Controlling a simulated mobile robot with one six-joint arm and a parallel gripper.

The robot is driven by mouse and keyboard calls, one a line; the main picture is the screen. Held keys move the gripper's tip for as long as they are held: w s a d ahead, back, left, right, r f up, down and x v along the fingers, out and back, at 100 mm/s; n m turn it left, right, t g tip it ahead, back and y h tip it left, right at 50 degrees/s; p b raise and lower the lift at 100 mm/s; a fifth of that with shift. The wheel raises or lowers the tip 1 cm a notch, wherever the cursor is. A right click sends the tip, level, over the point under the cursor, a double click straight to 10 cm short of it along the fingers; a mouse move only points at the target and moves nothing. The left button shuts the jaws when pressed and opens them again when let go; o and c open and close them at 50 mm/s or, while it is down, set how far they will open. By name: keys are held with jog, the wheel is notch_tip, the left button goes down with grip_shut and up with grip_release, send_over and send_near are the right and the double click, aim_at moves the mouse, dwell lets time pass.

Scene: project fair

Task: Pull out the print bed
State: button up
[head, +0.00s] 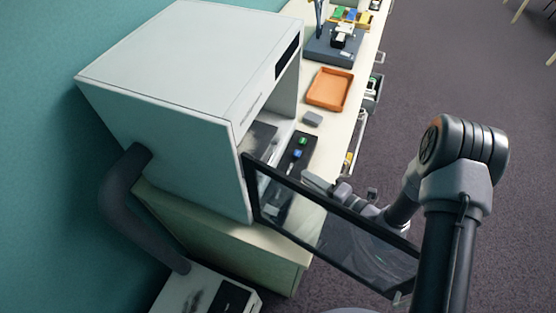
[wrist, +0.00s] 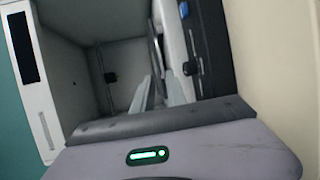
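The white printer cabinet (head: 160,65) stands at the left with its black-framed glass door (head: 340,222) swung open. A grey plate that looks like the print bed (head: 262,136) lies inside its opening. In the wrist view the print bed (wrist: 157,48) shows as a thin, nearly edge-on plate. My gripper (head: 308,178) is behind the door's top edge, in front of the opening and pointing into it. In the wrist view the fingers of my gripper (wrist: 160,82) are apart, with the plate's edge in line with the gap. I cannot tell whether they touch it.
A grey block (head: 313,118) and an orange tray (head: 331,89) are on the bench behind. The open door stands close to my arm. Open drawers (head: 372,90) jut out at the bench's side.

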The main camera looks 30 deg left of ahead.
jog(key=x, duration=1.3)
jog(key=shift+w+a+f+b, duration=0.1)
jog(key=shift+a+b, duration=0.3)
grip_shut()
dwell(0.5)
